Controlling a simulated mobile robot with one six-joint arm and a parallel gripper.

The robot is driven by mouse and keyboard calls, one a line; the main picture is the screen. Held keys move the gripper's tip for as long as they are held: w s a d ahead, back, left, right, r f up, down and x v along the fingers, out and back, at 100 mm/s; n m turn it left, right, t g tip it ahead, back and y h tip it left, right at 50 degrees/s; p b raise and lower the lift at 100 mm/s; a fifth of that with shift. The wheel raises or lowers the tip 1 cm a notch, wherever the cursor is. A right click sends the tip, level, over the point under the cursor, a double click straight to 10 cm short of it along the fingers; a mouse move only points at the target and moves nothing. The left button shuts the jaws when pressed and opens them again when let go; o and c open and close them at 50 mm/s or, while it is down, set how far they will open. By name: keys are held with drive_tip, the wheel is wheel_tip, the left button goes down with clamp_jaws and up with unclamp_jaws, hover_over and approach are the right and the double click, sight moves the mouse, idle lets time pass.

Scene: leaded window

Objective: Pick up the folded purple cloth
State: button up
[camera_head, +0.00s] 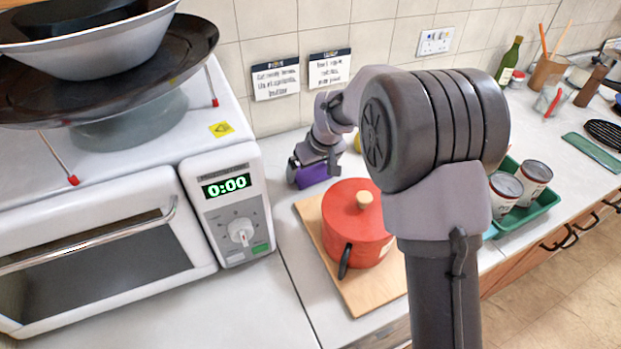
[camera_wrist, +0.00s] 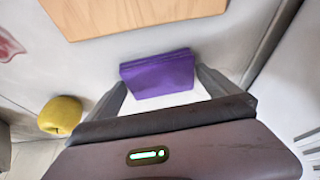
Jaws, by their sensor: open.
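The folded purple cloth (camera_wrist: 158,74) lies on the white counter in the wrist view, between and just beyond the tips of my gripper (camera_wrist: 160,82). The gripper is open, with one finger to each side of the cloth, and nothing is held. In the head view, a part of the purple cloth (camera_head: 313,175) shows beside my gripper (camera_head: 305,172), behind the red pot. The rest of it is hidden by the gripper and arm.
A red lidded pot (camera_head: 357,222) stands on a wooden board (camera_head: 337,284) close to the cloth. The white oven (camera_head: 238,208) is to the left. A yellow apple (camera_wrist: 60,115) sits near the cloth. A green tray (camera_head: 541,207) with cans is at right.

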sight(312, 172)
drive_tip(key=c, duration=1.1)
wheel_tip(312, 172, up, 10)
drive_tip(key=p, duration=0.4)
